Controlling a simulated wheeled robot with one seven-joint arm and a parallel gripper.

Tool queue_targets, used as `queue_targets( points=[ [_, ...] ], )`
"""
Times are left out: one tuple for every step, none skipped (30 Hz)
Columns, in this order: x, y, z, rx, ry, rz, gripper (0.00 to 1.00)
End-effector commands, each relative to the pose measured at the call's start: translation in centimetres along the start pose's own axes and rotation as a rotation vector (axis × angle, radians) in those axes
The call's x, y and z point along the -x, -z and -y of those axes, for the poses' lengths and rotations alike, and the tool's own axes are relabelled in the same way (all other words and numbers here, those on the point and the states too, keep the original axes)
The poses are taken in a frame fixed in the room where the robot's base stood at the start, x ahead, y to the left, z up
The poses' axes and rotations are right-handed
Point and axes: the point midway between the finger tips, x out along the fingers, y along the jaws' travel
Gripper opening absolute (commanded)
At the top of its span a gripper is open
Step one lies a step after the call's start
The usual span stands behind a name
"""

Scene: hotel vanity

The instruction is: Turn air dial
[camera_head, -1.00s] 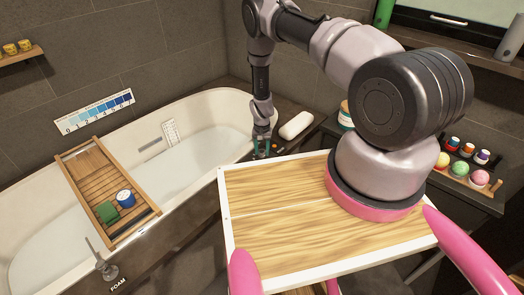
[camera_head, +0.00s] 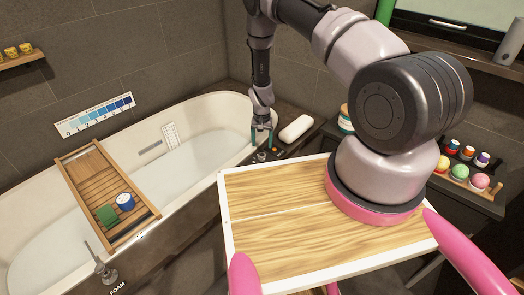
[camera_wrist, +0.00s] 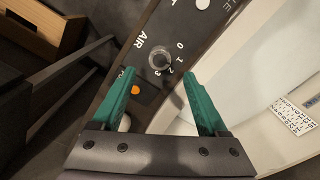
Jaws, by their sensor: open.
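The air dial (camera_wrist: 159,59) is a round grey knob on a dark panel, with the word AIR to its left and the numbers 0 to 3 around its right side, in the wrist view. In the head view a small knob (camera_head: 261,156) shows just below my gripper (camera_head: 262,133); I cannot tell if it is this dial. In the wrist view my gripper (camera_wrist: 160,84) has two green fingers spread wide and nothing between them. The dial lies ahead of the gap between the fingertips, apart from both. Its exact pointer setting is too small to tell.
An orange button (camera_wrist: 135,89) sits on the panel beside the dial. A white pillow (camera_head: 296,128) lies on the tub's ledge to the right. The bathtub (camera_head: 215,103) with a wooden tray (camera_head: 88,180) lies left. My wood-topped base fills the foreground.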

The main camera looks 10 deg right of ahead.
Motion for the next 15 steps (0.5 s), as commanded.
queue_targets(
  points=[
    [1.1, 0.0, 0.1, 0.0, 0.001, -0.001, 0.77],
    [1.5, 0.0, 0.0, 0.0, 0.001, -0.001, 0.77],
    [2.1, 0.0, 0.0, 0.0, 0.001, -0.001, 0.77],
    [2.5, 0.1, 0.1, -0.001, 0.001, -0.002, 0.77],
    [2.8, 0.0, 0.0, -0.001, 0.001, -0.001, 0.77],
    [3.2, 0.0, 0.0, -0.001, 0.0, 0.0, 0.77],
    [3.4, 0.0, 0.0, -0.001, 0.0, 0.0, 0.77],
    [3.6, 0.0, 0.0, -0.001, 0.0, 0.0, 0.77],
    [3.8, 0.0, 0.0, -0.001, 0.0, 0.0, 0.77],
    [3.9, 0.0, 0.0, -0.001, 0.0, 0.0, 0.77],
    [3.9, 0.0, 0.0, -0.001, 0.0, 0.0, 0.77],
    [3.9, 0.0, -0.1, -0.001, -0.001, 0.0, 0.77],
    [3.9, 0.0, -0.1, -0.001, -0.001, 0.0, 0.77],
    [3.9, 0.0, -0.1, -0.001, -0.001, 0.001, 0.77],
    [3.9, 0.0, -0.1, -0.001, -0.001, 0.0, 0.77]
  ],
)
